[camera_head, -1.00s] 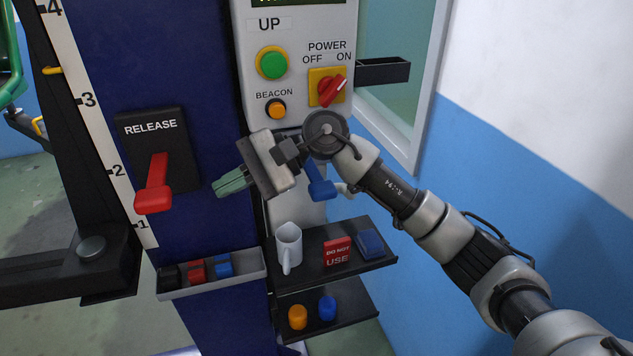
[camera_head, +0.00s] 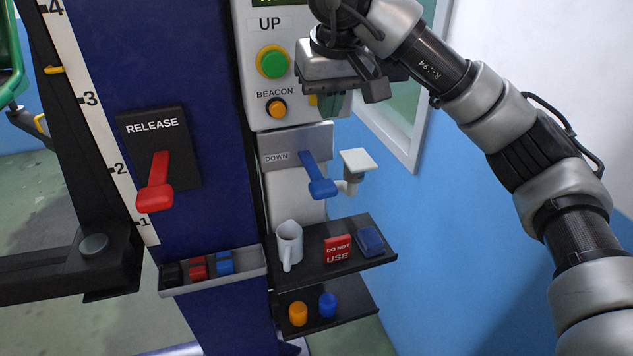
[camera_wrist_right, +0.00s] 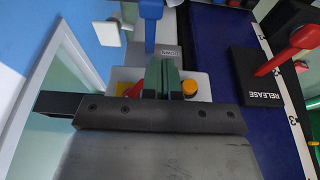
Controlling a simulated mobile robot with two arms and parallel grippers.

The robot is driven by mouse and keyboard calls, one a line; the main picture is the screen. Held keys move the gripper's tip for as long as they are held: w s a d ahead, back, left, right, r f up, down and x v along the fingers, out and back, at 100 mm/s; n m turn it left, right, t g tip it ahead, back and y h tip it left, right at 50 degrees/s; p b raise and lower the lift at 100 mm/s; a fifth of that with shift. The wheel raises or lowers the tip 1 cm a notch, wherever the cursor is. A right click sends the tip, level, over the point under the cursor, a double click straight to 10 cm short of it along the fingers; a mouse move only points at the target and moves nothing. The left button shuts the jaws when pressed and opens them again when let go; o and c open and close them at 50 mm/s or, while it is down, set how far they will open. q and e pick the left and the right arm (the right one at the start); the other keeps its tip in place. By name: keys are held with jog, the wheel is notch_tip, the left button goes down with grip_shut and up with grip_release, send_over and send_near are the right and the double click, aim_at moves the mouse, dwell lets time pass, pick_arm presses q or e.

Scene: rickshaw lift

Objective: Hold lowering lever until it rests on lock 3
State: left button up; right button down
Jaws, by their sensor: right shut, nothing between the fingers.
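The blue DOWN lever (camera_head: 320,182) sticks out from a grey plate below the control box in the head view. It also shows at the top of the right wrist view (camera_wrist_right: 151,22). My right gripper (camera_head: 345,78) is in front of the control box, above the lever and apart from it. Its green fingers (camera_wrist_right: 164,76) are shut and empty in the right wrist view. The lift's black arm (camera_head: 94,246) stands near the bottom of the numbered scale (camera_head: 103,130), around the 1 mark. No lock labelled 3 can be made out. My left gripper is not in view.
The red RELEASE lever (camera_head: 157,182) is on the blue column, left of the DOWN lever. The control box has a green UP button (camera_head: 273,63) and an orange BEACON button (camera_head: 276,108). My gripper hides the power switch. Shelves below hold a white mug (camera_head: 289,243) and small items.

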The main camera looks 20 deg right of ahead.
aim_at(317, 200)
jog(key=p+x, duration=0.4)
jog(key=x, duration=1.6)
jog(key=shift+s, duration=0.1)
notch_tip(317, 200, down, 6)
jog(key=t+b, duration=0.3)
jog(key=b, duration=1)
jog(key=shift+s+t, duration=0.15)
jog(key=shift+t, duration=0.25)
jog(key=shift+r, duration=0.8)
jog(key=shift+p, duration=0.3)
